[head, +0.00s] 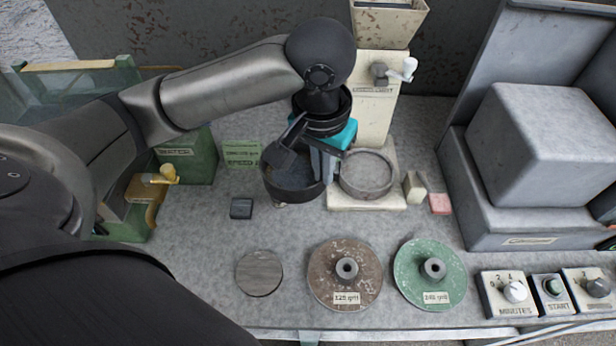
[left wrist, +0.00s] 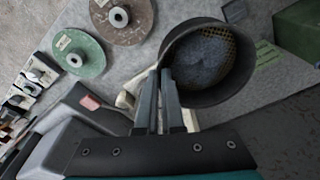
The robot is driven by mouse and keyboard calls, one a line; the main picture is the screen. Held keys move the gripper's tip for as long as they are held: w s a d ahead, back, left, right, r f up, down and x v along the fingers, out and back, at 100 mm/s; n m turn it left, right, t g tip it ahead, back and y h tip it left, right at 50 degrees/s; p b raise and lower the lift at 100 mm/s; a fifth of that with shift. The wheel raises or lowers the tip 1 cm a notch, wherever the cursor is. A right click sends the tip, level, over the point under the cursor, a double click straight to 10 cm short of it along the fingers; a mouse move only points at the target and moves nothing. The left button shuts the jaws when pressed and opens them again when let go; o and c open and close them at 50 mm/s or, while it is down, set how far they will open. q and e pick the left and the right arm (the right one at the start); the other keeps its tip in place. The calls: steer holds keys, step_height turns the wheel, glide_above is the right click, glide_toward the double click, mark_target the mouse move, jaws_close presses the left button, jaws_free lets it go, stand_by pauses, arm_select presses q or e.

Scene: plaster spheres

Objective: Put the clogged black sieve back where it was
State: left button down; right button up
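The black sieve (head: 290,192) is a round pan left of the cream stand, its mesh caked with grey matter. In the left wrist view the sieve (left wrist: 205,65) shows its clogged bottom, with some mesh bare along one side. My left gripper (head: 325,165) reaches down at the sieve's right edge. In the left wrist view its fingers (left wrist: 163,85) are close together at the sieve wall and appear to pinch it. Whether the sieve touches the bench is hard to tell. My right gripper is not in view.
A grey ring (head: 366,174) sits on the cream stand's base (head: 368,203). A brown disc (head: 330,284), a green disc (head: 415,287) and a plain grey disc (head: 259,272) lie in front. A dark block (head: 241,208) is at left. A grey machine (head: 530,225) fills the right.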

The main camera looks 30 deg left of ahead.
arm_select(q)
step_height(320, 180, down, 20)
steer(key=b, duration=0.5)
steer(key=c, duration=1.5)
jaws_free()
steer(key=shift+f, duration=0.1)
steer(key=o, duration=0.4)
steer(key=shift+o, duration=0.2)
